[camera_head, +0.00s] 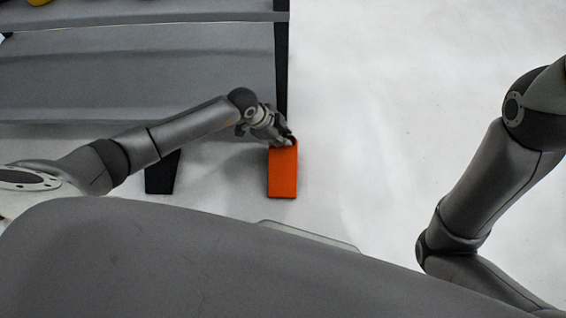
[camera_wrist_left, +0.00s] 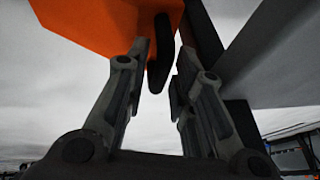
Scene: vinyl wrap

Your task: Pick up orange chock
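The orange chock (camera_head: 283,172) stands on the pale floor near the middle of the head view. Its orange body also shows at the upper left of the left wrist view (camera_wrist_left: 100,22). My left gripper (camera_head: 285,141) is at the chock's top far edge. In the left wrist view the fingers of my left gripper (camera_wrist_left: 162,72) are apart, with a dark part of the chock (camera_wrist_left: 160,58) between them. A narrow light gap shows between this part and the right-hand finger. My right arm shows at the right of the head view; its gripper is out of frame.
A grey shelf or rack (camera_head: 140,60) fills the upper left, with a dark upright post (camera_head: 281,70) just behind the chock. A dark foot (camera_head: 161,173) stands left of the chock. The floor (camera_head: 400,100) to the right is clear.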

